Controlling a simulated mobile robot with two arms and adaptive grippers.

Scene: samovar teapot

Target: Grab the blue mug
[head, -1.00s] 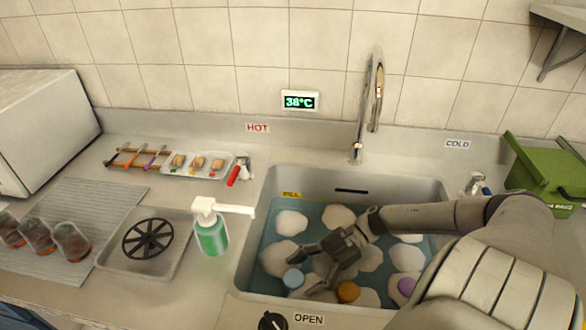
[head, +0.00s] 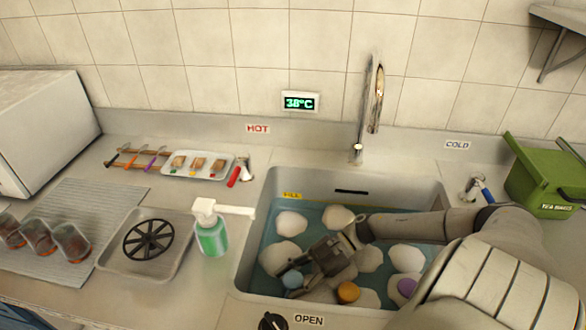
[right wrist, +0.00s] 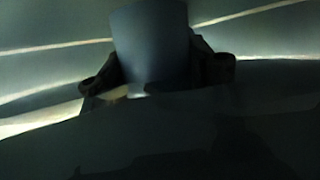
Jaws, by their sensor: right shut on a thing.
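The blue mug (head: 292,280) sits low in the water of the sink, its light-blue round end showing among foam. My right gripper (head: 296,270) reaches down into the sink from the right, with its fingers around the mug. In the right wrist view the mug (right wrist: 150,45) stands between the two dark fingers (right wrist: 155,75), and the gripper is shut on it. That view is dark, and its lower half is covered by a dark shape. My left gripper is not in view.
An orange round item (head: 348,292) and a purple one (head: 407,288) lie close by in the foamy sink (head: 240,270). The faucet (head: 358,150) rises behind. A green soap bottle (head: 212,235) stands left of the sink, a green bin (head: 540,185) at right.

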